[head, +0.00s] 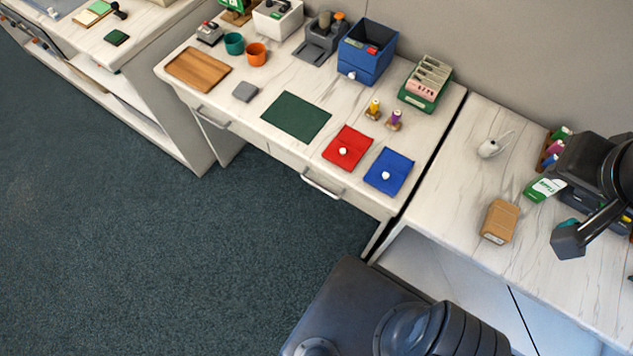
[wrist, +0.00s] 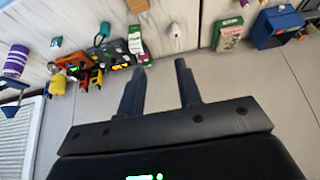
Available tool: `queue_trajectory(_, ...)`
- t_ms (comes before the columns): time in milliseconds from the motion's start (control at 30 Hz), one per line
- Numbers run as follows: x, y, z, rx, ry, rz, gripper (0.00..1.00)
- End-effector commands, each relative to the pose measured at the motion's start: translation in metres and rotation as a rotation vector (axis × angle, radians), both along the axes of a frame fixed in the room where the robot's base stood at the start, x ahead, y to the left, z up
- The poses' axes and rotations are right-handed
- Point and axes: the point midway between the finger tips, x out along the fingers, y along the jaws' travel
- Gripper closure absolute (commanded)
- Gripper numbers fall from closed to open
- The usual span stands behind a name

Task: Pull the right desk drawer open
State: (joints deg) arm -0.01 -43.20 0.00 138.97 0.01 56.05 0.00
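The desk (head: 300,75) stands in the middle of the head view. Its right drawer (head: 350,197) has a pale bar handle (head: 322,185) on the front and looks closed. A second handle (head: 212,118) is on the left drawer. My gripper (wrist: 160,66) shows in the wrist view, with its two dark fingers apart and nothing between them. In the head view my dark arm is at the right edge, over the side counter, well away from the right drawer. The drawer handle does not show in the wrist view.
A red pouch (head: 348,148) and a blue pouch (head: 389,171) lie on the desktop above the right drawer. The side counter (head: 450,165) holds a tan box (head: 500,221) and other items. Clear dark carpet (head: 190,250) lies before the desk.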

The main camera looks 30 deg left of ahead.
Motion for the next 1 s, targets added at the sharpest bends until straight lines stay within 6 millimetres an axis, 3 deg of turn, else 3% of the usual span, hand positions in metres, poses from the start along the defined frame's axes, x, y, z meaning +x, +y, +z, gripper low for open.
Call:
queue_trajectory(67, 0.001, 0.001, 0.026, -0.005, -0.003, 0.007, 0.68)
queue_trajectory(133, 0.003, 0.010, 0.014, -0.101, 0.048, 0.159, 0.68)
queue_trajectory(467, 0.016, 0.056, -0.002, -0.604, 0.244, 0.937, 0.68)
queue_trajectory(767, 0.025, 0.125, -0.004, -1.189, 0.451, 1.784, 0.68)
queue_trajectory(1000, 0.018, 0.201, 0.002, -1.720, 0.655, 2.371, 0.68)
